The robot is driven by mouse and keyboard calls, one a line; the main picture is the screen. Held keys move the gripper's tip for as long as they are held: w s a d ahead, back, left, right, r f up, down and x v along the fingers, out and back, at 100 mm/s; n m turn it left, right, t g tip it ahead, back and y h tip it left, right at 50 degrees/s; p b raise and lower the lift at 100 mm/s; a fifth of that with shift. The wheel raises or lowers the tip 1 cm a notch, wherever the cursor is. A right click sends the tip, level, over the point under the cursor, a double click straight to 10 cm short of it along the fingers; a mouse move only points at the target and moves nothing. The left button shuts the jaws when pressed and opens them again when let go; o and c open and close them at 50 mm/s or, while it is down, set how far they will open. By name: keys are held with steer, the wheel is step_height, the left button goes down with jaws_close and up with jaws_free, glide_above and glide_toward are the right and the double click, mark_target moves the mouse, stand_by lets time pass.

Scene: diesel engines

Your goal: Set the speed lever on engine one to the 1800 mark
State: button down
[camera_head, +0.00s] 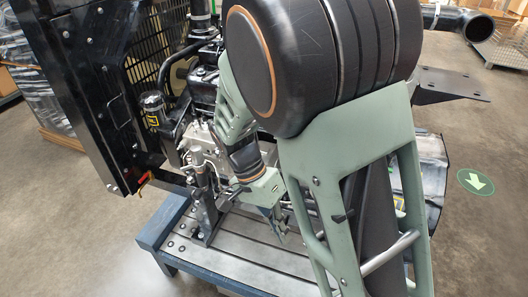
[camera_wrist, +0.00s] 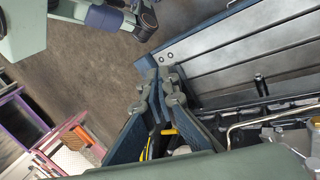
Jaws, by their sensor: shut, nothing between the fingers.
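An engine (camera_head: 198,132) with pale metal castings, black hoses and a filter stands on a blue-framed stand in the head view. I cannot pick out the speed lever or an 1800 mark in either view; my arm covers much of the engine. My gripper (camera_head: 281,226) points down beside the engine, low over the slatted stand top. In the wrist view my gripper (camera_wrist: 168,82) has its dark fingers together and empty. A small yellow part (camera_wrist: 167,133) shows behind the fingers; I cannot tell what it is. Engine pipes (camera_wrist: 262,118) show at the lower right.
The slatted stand (camera_head: 236,252) with its blue edge (camera_head: 178,262) lies under the engine. A black radiator frame (camera_head: 75,85) rises at the left. A large dark exhaust pipe (camera_head: 460,20) is at the upper right. Open floor (camera_head: 480,240) lies to the right.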

steer(key=w+d+r+m+t+y+p, duration=0.35)
steer(key=w+r+m+y+p, duration=0.6)
steer(key=r+m, duration=0.45)
steer(key=shift+t+h, duration=0.25)
steer(key=shift+h, duration=0.3)
steer(key=w+a+f, duration=0.1)
steer(key=a+f, duration=0.1)
steer(key=f, duration=0.1)
steer(key=w+a+f, duration=0.1)
steer(key=a+f, duration=0.1)
steer(key=f, duration=0.1)
steer(key=w+a+f, duration=0.1)
steer(key=a+f, duration=0.1)
steer(key=f, duration=0.1)
steer(key=shift+w+a+f+b, duration=0.2)
steer(key=shift+a+f+b, duration=0.1)
steer(key=shift+a+f, duration=0.1)
steer(key=shift+w+a+m, duration=0.25)
steer(key=shift+a+m, duration=0.05)
steer(key=shift+a, duration=0.2)
